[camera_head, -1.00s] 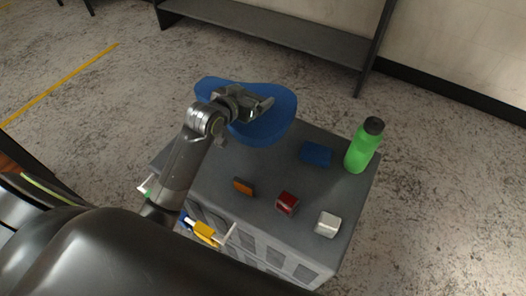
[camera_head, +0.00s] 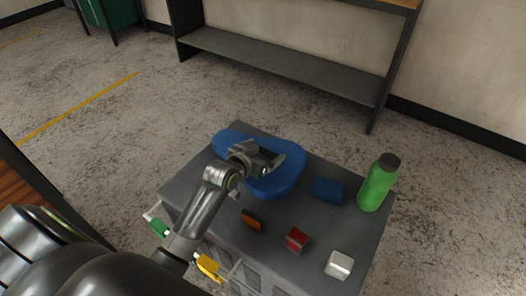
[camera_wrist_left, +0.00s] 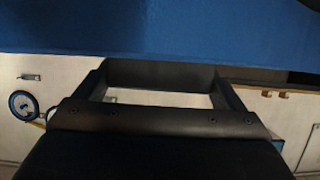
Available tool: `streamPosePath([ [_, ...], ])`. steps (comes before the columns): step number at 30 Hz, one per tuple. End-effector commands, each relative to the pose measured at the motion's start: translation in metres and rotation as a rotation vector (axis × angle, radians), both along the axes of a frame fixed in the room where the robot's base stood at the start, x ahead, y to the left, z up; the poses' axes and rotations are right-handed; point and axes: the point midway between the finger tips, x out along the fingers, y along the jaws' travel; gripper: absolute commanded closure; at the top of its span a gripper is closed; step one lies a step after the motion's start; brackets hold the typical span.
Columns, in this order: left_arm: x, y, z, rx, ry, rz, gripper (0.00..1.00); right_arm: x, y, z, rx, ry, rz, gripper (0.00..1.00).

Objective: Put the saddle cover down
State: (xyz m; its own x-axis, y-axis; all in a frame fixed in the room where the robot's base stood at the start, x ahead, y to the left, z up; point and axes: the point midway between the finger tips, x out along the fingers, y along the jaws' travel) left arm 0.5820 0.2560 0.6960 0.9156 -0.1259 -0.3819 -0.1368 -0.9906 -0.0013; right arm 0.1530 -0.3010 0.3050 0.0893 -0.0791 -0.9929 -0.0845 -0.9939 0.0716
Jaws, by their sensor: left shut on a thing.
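The blue saddle cover (camera_head: 285,180) is over the back left part of the grey box top (camera_head: 205,180) in the head view. My left gripper (camera_head: 268,166) is shut on it from above and hides part of its middle. The cover lies flat, at or just above the top; I cannot tell whether it touches. In the left wrist view the blue cover (camera_wrist_left: 150,25) fills the upper part of the picture. My right gripper is not in view.
A blue block (camera_head: 327,190) and a green bottle (camera_head: 378,183) stand right of the cover. An orange piece (camera_head: 252,220), a red block (camera_head: 297,240) and a white block (camera_head: 339,265) lie nearer the front. A shelf rack (camera_head: 290,62) stands behind.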

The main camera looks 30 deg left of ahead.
Motion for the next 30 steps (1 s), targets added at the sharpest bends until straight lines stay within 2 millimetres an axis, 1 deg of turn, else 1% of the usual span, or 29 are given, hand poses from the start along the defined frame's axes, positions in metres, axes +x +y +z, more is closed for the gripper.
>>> streamPosePath([
  [3, 0.000, 0.000, -0.003, 0.000, 0.000, 0.000, 0.35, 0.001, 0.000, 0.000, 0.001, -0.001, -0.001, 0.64],
  [4, 0.000, 0.000, -0.003, 0.000, 0.001, 0.000, 0.08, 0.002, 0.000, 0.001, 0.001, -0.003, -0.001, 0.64],
  [6, 0.000, 0.000, -0.003, 0.000, 0.001, 0.000, 0.00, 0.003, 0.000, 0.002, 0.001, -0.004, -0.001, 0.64],
  [15, 0.000, 0.000, 0.001, 0.000, -0.001, 0.000, 0.00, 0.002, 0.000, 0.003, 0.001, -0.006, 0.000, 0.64],
  [17, -0.004, 0.001, 0.002, 0.000, 0.000, 0.000, 0.00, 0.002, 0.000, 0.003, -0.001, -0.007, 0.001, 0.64],
  [20, -0.017, 0.003, 0.007, 0.001, 0.001, 0.001, 0.00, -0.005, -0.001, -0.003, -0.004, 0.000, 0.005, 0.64],
  [30, -0.078, 0.011, 0.034, 0.000, 0.001, 0.000, 0.00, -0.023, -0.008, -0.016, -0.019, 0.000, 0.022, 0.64],
])
